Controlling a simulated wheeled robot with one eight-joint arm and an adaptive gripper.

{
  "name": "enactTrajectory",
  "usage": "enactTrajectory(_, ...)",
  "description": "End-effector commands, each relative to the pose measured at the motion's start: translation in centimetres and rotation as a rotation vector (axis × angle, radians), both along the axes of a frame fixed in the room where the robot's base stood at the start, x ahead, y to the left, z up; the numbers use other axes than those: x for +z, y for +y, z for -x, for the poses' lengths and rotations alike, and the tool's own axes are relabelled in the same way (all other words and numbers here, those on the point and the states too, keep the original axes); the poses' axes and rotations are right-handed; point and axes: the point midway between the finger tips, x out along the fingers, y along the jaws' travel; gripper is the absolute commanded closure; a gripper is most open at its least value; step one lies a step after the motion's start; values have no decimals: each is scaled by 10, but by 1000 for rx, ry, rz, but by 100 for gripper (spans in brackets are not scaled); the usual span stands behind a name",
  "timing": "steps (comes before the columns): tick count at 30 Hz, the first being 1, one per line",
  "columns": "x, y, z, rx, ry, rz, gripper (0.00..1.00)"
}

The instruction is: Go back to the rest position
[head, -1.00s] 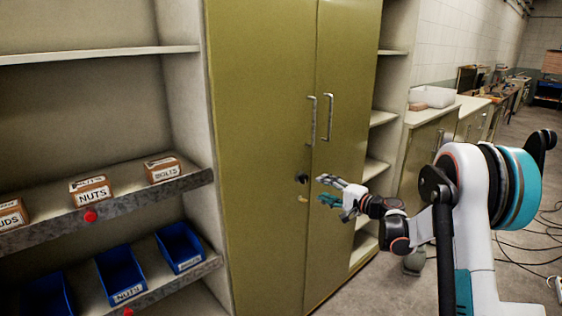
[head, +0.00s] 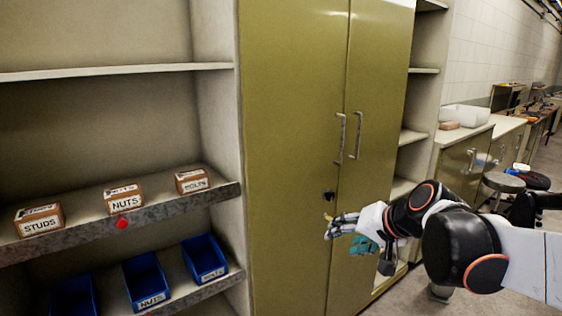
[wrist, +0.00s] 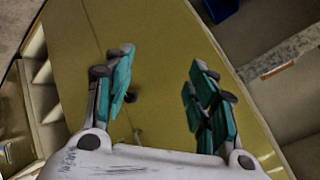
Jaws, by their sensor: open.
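My gripper (head: 345,226) is open and empty in front of the olive double-door cabinet (head: 292,140), near the lower middle of its doors. In the wrist view my gripper (wrist: 163,72) shows two spread fingers with teal pads and only the cabinet front (wrist: 160,40) between and beyond them. A dark lock (head: 328,195) sits on the left door just above my gripper, with a small tan piece below it. Both doors look shut. I cannot tell whether a fingertip touches the door.
Left, a shelf (head: 85,232) carries boxes of studs (head: 39,221), nuts (head: 124,199) and bolts (head: 192,181). Blue bins (head: 146,280) stand below. Right are a counter (head: 465,135) with a white tray (head: 466,116), and a stool (head: 503,182). Some floor is free at the right.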

Motion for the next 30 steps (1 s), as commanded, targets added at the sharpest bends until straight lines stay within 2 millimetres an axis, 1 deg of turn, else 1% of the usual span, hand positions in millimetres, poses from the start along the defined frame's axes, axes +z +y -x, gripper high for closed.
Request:
enactTrajectory(1, -1, 1, 20, 10, 5, 43, 48)
enactTrajectory(3, -4, -1, 45, 22, 12, 104, 48)
enactTrajectory(8, -15, -9, 99, 49, 24, 242, 48)
enactTrajectory(12, -28, -20, 143, 72, 33, 364, 48)
enactTrajectory(15, -38, -28, 171, 87, 36, 446, 48)
enactTrajectory(18, -46, -36, 191, 98, 38, 511, 48)
enactTrajectory(21, -52, -42, 204, 105, 40, 556, 48)
enactTrajectory(24, -56, -45, 211, 109, 40, 580, 48)
enactTrajectory(30, -56, -47, 213, 110, 40, 589, 48)
